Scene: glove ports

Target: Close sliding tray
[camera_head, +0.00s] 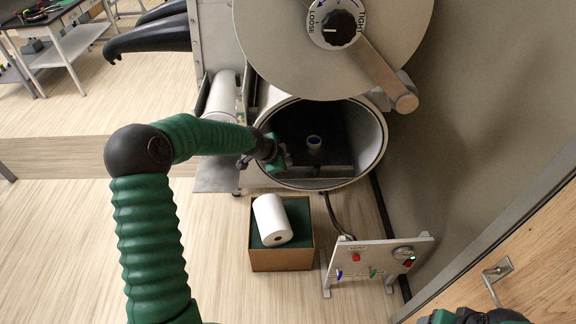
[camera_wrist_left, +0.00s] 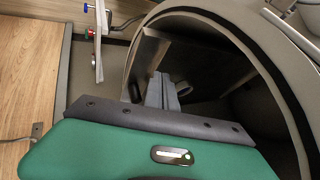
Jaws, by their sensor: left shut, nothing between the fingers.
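The sliding tray (camera_head: 325,171) is at the mouth of the round metal chamber (camera_head: 377,130), its pale front edge near the lower rim. My left gripper (camera_head: 286,158) is shut and empty at the left part of the opening, close to the tray. Its grey fingers (camera_wrist_left: 163,91) point into the chamber in the wrist view. I cannot tell whether they touch the tray. My right gripper is not seen.
The round door (camera_head: 290,45) with a tight/loose knob (camera_head: 339,27) is above the opening. A cardboard box (camera_head: 281,259) with a white roll (camera_head: 272,220) stands on the floor below. A small control panel (camera_head: 378,258) is to its right. The wall is close on the right.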

